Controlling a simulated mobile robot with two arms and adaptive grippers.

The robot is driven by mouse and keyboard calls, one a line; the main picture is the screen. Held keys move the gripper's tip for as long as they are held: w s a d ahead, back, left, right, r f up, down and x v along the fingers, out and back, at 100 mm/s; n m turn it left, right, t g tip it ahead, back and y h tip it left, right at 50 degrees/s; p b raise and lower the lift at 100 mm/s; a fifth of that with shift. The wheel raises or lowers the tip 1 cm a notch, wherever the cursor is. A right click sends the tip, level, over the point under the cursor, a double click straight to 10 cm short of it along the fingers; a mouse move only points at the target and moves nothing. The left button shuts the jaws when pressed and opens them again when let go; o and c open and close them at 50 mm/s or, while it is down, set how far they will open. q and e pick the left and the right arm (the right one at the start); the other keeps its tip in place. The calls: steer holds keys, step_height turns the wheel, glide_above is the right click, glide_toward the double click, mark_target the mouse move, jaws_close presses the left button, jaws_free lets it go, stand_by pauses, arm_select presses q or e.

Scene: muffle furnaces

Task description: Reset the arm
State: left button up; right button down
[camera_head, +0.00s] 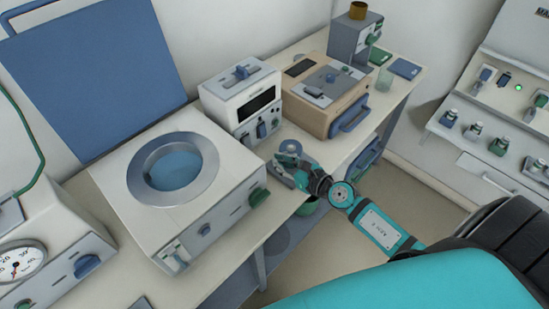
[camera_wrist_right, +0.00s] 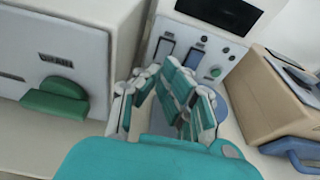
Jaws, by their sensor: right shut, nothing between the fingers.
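My right arm reaches in from the lower right in the head view, with teal and black links. Its gripper (camera_head: 284,172) is over the bench edge, in front of the small white device (camera_head: 243,97) and right of the large white unit with a round blue well (camera_head: 178,163). In the right wrist view the teal-padded fingers (camera_wrist_right: 184,88) are drawn together with nothing held between them. They point toward the small device's front panel (camera_wrist_right: 205,55). I cannot tell the exact gap to it. My left gripper is not in view.
A beige box with a blue handle (camera_head: 326,94) stands right of the small device. A grey machine (camera_head: 355,38) is behind it. A unit with a dial gauge (camera_head: 22,262) is at lower left. A green knob (camera_wrist_right: 57,98) juts out close to the fingers' left. Floor is open beyond the bench.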

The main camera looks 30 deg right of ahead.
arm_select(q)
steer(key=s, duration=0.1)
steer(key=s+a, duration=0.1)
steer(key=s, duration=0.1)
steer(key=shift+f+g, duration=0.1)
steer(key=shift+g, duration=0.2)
